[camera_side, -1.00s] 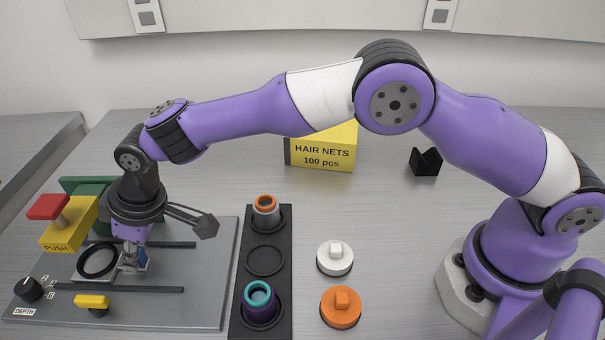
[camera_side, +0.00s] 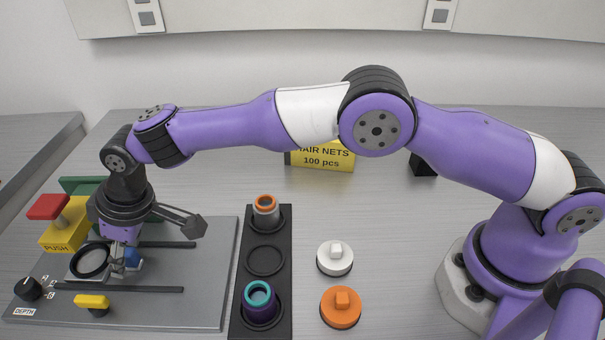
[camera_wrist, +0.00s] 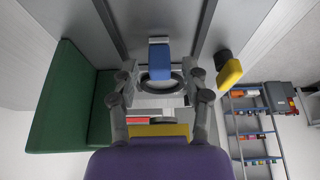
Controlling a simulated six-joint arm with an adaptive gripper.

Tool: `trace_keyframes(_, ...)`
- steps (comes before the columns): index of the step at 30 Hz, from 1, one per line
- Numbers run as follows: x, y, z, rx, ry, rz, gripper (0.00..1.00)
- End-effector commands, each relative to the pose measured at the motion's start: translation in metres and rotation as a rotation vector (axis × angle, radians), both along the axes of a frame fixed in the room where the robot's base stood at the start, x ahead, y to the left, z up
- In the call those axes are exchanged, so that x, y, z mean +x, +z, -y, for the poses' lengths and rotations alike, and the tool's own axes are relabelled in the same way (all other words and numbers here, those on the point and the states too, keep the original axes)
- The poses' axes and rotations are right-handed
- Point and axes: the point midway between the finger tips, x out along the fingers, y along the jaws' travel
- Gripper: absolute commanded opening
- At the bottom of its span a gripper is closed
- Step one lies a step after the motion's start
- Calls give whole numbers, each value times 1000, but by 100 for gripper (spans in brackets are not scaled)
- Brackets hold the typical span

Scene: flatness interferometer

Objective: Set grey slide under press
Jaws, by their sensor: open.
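The grey slide (camera_side: 110,273) lies on the grey base plate at the left, with a black ring (camera_side: 89,262) on it and a blue block (camera_side: 132,258) at its right end. The blue block also shows in the wrist view (camera_wrist: 160,62). My gripper (camera_side: 120,262) is low over the slide, pointing down. In the wrist view its open fingers (camera_wrist: 161,78) stand either side of the slide; contact is unclear. The press (camera_side: 60,237) is a yellow body marked PUSH with a red top (camera_side: 48,206), left of the slide. My fingers partly hide the slide.
A green block (camera_side: 85,186) stands behind the press. A yellow knob (camera_side: 92,301) and black DEPTH dial (camera_side: 28,289) are at the plate's front. A black rack (camera_side: 283,300) with cylinders stands right of the plate, beside white (camera_side: 335,258) and orange (camera_side: 341,307) knobbed discs.

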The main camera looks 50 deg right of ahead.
Motion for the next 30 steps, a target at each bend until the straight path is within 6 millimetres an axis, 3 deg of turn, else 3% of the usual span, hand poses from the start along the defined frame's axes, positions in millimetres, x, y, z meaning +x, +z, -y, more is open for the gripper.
trace_keyframes(5,-3,13,3,2,0,2,54)
trace_keyframes(18,-27,96,28,1,0,3,54)
trace_keyframes(23,-32,109,32,1,0,1,54)
trace_keyframes(30,-33,111,33,0,0,0,54)
